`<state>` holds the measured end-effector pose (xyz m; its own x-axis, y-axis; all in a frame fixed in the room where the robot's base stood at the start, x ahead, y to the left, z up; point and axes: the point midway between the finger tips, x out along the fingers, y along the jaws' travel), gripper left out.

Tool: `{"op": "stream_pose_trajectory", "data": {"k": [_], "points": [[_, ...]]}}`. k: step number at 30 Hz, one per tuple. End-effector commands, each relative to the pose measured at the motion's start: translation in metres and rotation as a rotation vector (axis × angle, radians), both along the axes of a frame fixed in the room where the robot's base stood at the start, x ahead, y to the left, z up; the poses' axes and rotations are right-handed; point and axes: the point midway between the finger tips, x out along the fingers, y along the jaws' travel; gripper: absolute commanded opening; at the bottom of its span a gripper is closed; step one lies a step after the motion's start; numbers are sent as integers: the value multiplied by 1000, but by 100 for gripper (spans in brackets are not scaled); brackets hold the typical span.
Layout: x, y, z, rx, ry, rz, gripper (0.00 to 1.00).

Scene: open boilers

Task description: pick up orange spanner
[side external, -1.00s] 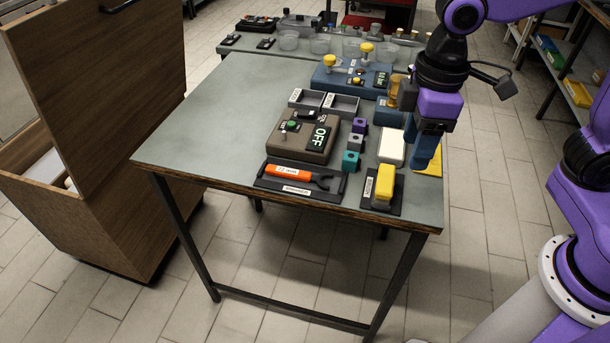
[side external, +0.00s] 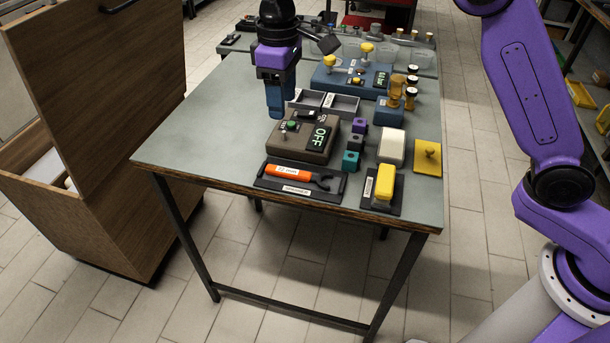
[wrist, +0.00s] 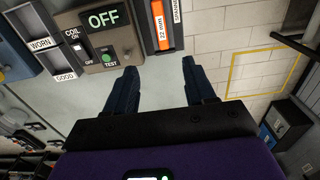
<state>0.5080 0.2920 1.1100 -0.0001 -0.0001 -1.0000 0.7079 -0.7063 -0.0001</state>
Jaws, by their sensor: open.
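The orange spanner (side external: 290,173) lies flat in a black holder (side external: 268,183) at the table's front edge, with its orange handle to the left and its dark open jaw to the right. In the wrist view the spanner's orange handle (wrist: 160,24) shows at the top, marked 22 mm, and its jaw end is out of frame. My gripper (side external: 274,114) hangs above the table, behind and left of the spanner, beside the brown OFF box. In the wrist view my gripper (wrist: 160,88) has its two blue fingers apart with nothing between them.
The brown OFF box (side external: 284,146) stands just behind the spanner. A yellow block (side external: 385,182), small cubes (side external: 351,160) and a white block (side external: 391,147) are to the right. Grey trays (side external: 341,106) and a blue device (side external: 334,80) are farther back. The table's left side (side external: 195,135) is clear.

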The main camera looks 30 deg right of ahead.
Motion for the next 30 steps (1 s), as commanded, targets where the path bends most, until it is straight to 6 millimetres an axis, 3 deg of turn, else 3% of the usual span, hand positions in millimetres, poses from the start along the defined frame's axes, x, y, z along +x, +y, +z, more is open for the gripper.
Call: {"op": "stream_pose_trajectory", "data": {"k": [18, 30], "points": [[0, -1, -104, -1, 3, -1, 54], [-2, 0, -137, -2, 2, -1, 54]]}}
